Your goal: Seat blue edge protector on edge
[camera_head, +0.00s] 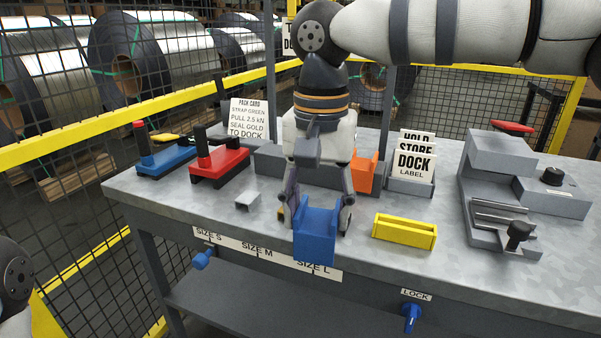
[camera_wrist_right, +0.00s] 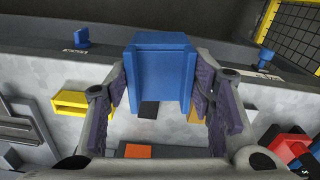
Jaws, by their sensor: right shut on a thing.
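The blue edge protector (camera_head: 316,236) is held in my right gripper (camera_head: 318,212), in front of the robot near the workbench's front edge, above the SIZE L label (camera_head: 315,267). In the right wrist view the blue protector (camera_wrist_right: 160,72) sits between the two dark finger pads of the right gripper (camera_wrist_right: 162,88), which are closed on its sides. The protector looks like a channel-shaped block. I cannot tell whether it touches the bench edge. My left gripper is out of view.
Red (camera_head: 219,160) and blue (camera_head: 166,158) tools stand at the back left. A grey machine (camera_head: 500,180) stands right. Blue knobs (camera_head: 411,316) hang below the front edge.

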